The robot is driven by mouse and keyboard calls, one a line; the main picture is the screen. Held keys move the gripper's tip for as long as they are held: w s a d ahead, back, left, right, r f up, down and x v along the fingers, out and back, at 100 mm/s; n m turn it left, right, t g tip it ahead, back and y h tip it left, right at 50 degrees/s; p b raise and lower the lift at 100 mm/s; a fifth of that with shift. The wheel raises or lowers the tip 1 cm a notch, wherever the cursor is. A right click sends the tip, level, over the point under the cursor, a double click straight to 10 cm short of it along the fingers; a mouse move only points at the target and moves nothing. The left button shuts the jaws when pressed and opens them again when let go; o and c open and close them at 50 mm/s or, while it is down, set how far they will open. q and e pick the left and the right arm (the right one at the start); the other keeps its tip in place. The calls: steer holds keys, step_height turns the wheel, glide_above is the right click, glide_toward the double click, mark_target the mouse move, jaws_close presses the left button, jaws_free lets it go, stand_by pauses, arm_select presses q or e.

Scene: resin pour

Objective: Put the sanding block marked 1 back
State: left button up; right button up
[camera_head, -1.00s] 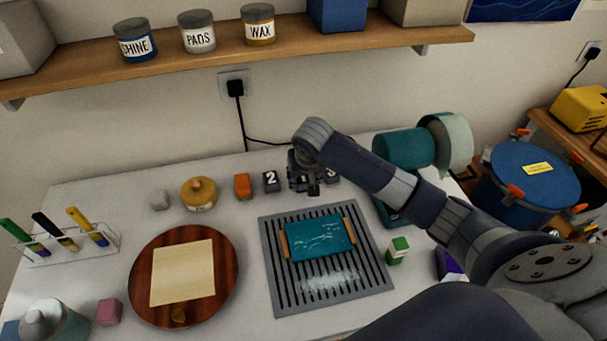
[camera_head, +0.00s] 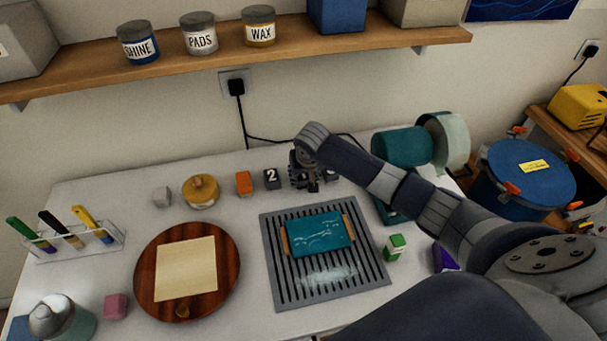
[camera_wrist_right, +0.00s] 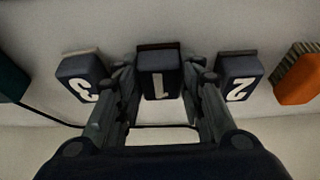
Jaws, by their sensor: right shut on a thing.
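In the head view my right gripper (camera_head: 306,184) is at the back of the table, just right of the block marked 2 (camera_head: 272,179), and hides most of block 1. My left gripper is not in view.
A grey slotted rack (camera_head: 268,262) with a teal slab (camera_head: 320,235) lies in front. A shelf (camera_head: 300,55) runs above.

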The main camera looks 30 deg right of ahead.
steer(key=o, duration=1)
steer(key=b+v, duration=0.1)
steer(key=v, duration=1.1)
steer(key=shift+r, duration=0.1)
